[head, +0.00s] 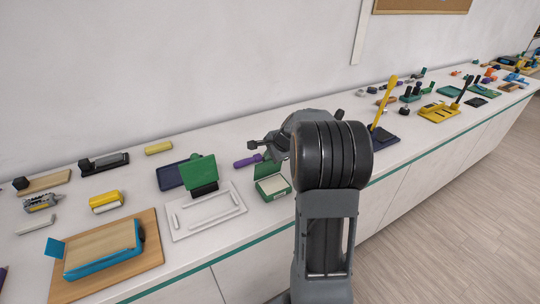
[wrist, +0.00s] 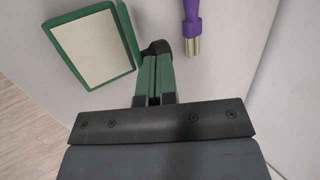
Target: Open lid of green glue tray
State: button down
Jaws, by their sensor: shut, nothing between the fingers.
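The green glue tray (head: 272,187) stands on the white counter, just left of my arm in the head view. Its cream inner surface shows, so it is uncovered. A green panel (head: 264,170), seemingly its lid, stands raised along the tray's back edge. In the wrist view the tray (wrist: 95,48) is at upper left, with the panel (wrist: 128,32) seen nearly edge-on along its right side. My gripper (wrist: 156,58) is shut and empty, its tips just beyond the panel's near end; I cannot tell whether they touch. In the head view my arm partly hides the gripper (head: 257,144).
A purple-handled tool (head: 248,160) lies behind the tray; it also shows in the wrist view (wrist: 192,28). A white tray (head: 205,212) and an upright green panel (head: 200,174) are to the left. A yellow upright piece (head: 383,103) is to the right.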

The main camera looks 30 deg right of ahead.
jog(key=shift+w+f, duration=0.1)
jog(key=shift+w, duration=1.4)
jog(key=shift+s, duration=0.3)
jog(key=shift+s+b, duration=0.3)
jog(key=shift+s, duration=0.3)
jog(key=w+r+p+v, duration=0.1)
jog(key=w+v, duration=0.1)
jog(key=v, duration=1.1)
jog(key=shift+r, duration=0.55)
jog(key=shift+d, duration=0.1)
